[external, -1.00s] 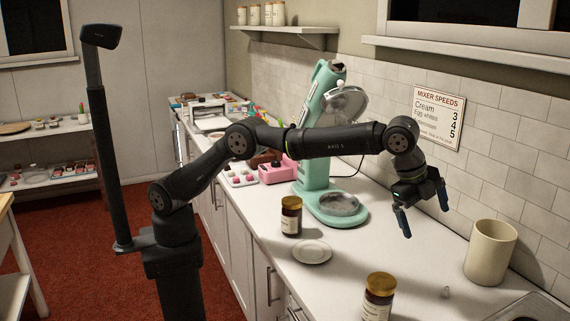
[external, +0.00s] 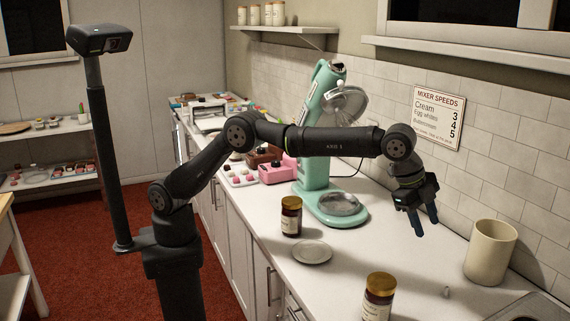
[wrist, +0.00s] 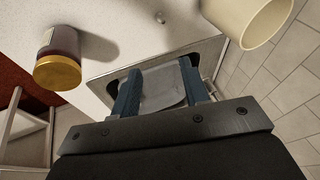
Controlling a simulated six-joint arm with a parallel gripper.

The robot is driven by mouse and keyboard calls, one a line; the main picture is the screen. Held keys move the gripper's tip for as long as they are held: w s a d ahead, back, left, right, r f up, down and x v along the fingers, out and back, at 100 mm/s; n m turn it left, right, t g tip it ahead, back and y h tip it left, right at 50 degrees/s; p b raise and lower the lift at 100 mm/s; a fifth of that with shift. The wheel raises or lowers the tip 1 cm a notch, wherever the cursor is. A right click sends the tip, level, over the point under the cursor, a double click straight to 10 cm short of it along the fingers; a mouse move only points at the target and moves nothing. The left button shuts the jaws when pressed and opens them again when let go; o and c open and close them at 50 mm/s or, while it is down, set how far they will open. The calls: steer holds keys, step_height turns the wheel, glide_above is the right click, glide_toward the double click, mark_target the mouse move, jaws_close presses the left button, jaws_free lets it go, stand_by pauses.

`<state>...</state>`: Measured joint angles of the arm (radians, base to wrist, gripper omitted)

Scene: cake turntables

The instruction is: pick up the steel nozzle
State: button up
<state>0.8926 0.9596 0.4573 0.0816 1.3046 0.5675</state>
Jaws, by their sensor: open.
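The steel nozzle (external: 446,291) is a tiny grey piece on the white counter, between the cream crock and the front jar. In the wrist view the nozzle (wrist: 160,17) shows near the top edge, beyond my fingertips. My gripper (external: 427,226) is open and empty, pointing down above the counter, up and left of the nozzle in the external view. In the wrist view both blue fingers of my gripper (wrist: 159,67) stand apart, with the sink behind them. Nothing touches the nozzle.
A cream crock (external: 490,252) stands right of the nozzle. A gold-lidded jar (external: 379,299) stands to its left. Another jar (external: 291,217), a small plate (external: 312,252) and the mint mixer (external: 316,170) are farther left. The sink (wrist: 160,85) is close by.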

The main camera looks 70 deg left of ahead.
steer(key=w+a+f+n+h, duration=0.1)
steer(key=a+f+n+h, duration=0.15)
steer(key=f+n, duration=0.25)
glide_above(443, 290)
steer(key=s+a, duration=0.2)
steer(key=shift+n, duration=0.3)
steer(key=f, duration=1)
steer(key=shift+s+a+f, duration=0.1)
steer(key=shift+a+f, duration=0.1)
steer(key=shift+f, duration=0.1)
steer(key=shift+w+x, duration=0.15)
steer(key=shift+x, duration=1.15)
steer(key=shift+w+x, duration=0.15)
steer(key=shift+x, duration=1.1)
steer(key=shift+r, duration=0.15)
jaws_close()
